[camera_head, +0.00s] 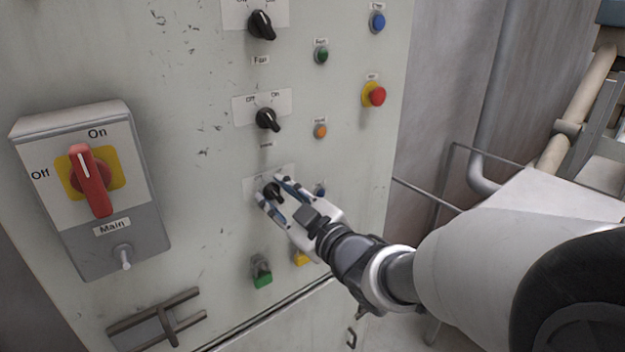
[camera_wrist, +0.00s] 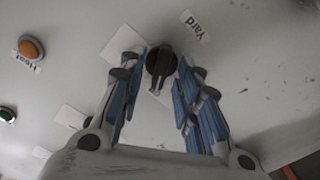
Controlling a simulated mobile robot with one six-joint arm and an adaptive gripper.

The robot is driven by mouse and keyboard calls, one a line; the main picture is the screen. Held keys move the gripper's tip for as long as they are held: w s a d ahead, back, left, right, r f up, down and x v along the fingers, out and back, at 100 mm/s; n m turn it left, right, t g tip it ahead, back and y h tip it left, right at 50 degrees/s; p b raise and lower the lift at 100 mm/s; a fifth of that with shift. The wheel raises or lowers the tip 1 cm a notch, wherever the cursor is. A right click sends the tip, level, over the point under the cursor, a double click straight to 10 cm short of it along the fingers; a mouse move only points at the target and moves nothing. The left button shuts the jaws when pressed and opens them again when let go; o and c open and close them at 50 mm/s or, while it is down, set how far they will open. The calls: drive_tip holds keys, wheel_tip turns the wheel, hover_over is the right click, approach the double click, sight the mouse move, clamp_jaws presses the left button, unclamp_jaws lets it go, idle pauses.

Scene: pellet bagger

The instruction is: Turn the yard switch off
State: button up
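The yard switch is a black rotary knob on a white plate; it shows in the wrist view (camera_wrist: 160,60) with the "Yard" label beside it. In the head view the knob (camera_head: 271,190) is low in the column of knobs on the panel. My gripper (camera_wrist: 155,66) is open, with one blue-padded finger on each side of the knob. A gap shows on both sides in the wrist view. In the head view my gripper (camera_head: 272,188) is close to the panel and hides part of the plate and the label. The knob's on or off setting is not clear.
A red main switch (camera_head: 92,182) is at left. Two black knobs (camera_head: 261,25) (camera_head: 267,119) are above. A handle (camera_head: 157,320) sticks out below; a railing (camera_head: 425,193) stands right.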

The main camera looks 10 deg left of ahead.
drive_tip(key=v, duration=1.2)
drive_tip(key=d+f+m+h, duration=0.2)
drive_tip(key=d+m+h, duration=0.4)
drive_tip(key=d, duration=0.4)
drive_tip(key=d+f+m+h, duration=0.2)
drive_tip(key=d+m+h, duration=0.2)
drive_tip(key=d+h, duration=0.45)
drive_tip(key=s+d+f+m+g, duration=0.2)
drive_tip(key=s+m+g, duration=0.1)
drive_tip(key=s, duration=0.6)
drive_tip(key=s+d+f+m+g, duration=0.2)
drive_tip(key=s+f+m+g, duration=0.1)
drive_tip(key=s, duration=0.7)
drive_tip(key=shift+s+f+g+y, duration=0.3)
drive_tip(key=shift+f+g+y, duration=0.05)
drive_tip(key=shift+g, duration=0.15)
